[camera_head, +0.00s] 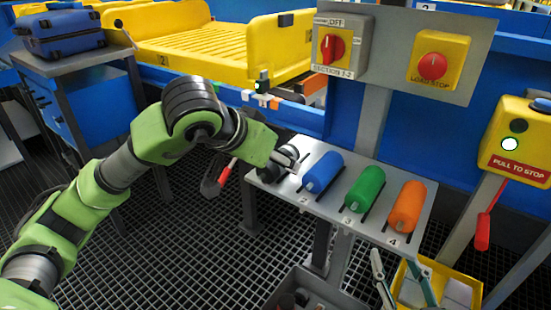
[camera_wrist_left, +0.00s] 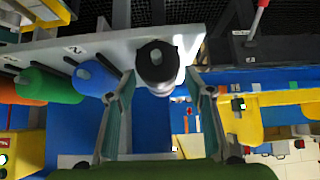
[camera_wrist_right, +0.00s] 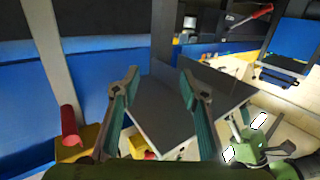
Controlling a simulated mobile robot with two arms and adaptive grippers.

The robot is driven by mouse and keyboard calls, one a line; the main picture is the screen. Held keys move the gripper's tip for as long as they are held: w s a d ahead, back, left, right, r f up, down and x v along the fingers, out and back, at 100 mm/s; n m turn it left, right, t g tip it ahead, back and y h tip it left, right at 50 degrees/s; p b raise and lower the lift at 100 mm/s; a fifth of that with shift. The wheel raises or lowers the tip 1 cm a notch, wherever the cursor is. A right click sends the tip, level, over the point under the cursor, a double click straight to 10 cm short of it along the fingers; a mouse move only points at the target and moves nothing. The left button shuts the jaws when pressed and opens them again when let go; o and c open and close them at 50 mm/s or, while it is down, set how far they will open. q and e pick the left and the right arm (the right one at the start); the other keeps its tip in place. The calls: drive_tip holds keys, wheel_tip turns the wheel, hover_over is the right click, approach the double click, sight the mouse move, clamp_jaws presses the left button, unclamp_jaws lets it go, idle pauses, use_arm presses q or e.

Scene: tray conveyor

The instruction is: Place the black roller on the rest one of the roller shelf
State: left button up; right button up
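The black roller (camera_wrist_left: 156,62) is at the end of the grey roller shelf (camera_wrist_left: 110,42), beside the blue roller, where rest one lies; its number is hidden. In the head view the black roller (camera_head: 268,174) is partly covered by my left gripper (camera_head: 287,157). In the left wrist view my left gripper (camera_wrist_left: 160,82) is open, its fingers on either side of the roller with gaps. Blue (camera_head: 323,171), green (camera_head: 364,188) and orange (camera_head: 407,206) rollers lie on rests 2, 3 and 4. My right gripper (camera_wrist_right: 160,82) is open and empty, in front of the shelf.
A grey bin (camera_head: 290,290) and a yellow bin (camera_head: 470,285) stand low in front of the shelf. A control panel (camera_head: 400,45) with red knobs is behind it. A red-handled lever (camera_head: 226,172) is left of the shelf. A pull-to-stop box (camera_head: 515,140) is at right.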

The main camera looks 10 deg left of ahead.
use_arm(q)
drive_tip(key=p+v, duration=0.1)
drive_tip(key=v, duration=0.3)
drive_tip(key=shift+w+r, duration=0.1)
drive_tip(key=shift+r, duration=0.15)
drive_tip(key=p+v, duration=0.1)
drive_tip(key=v, duration=0.7)
use_arm(e)
drive_tip(key=s+d+f+g+h, duration=0.2)
drive_tip(key=s+f+g, duration=0.4)
drive_tip(key=f, duration=0.6)
drive_tip(key=shift+d+g, duration=0.5)
drive_tip(key=shift+d, duration=0.1)
use_arm(q)
drive_tip(key=shift+f, duration=0.1)
use_arm(e)
drive_tip(key=shift+s, duration=0.1)
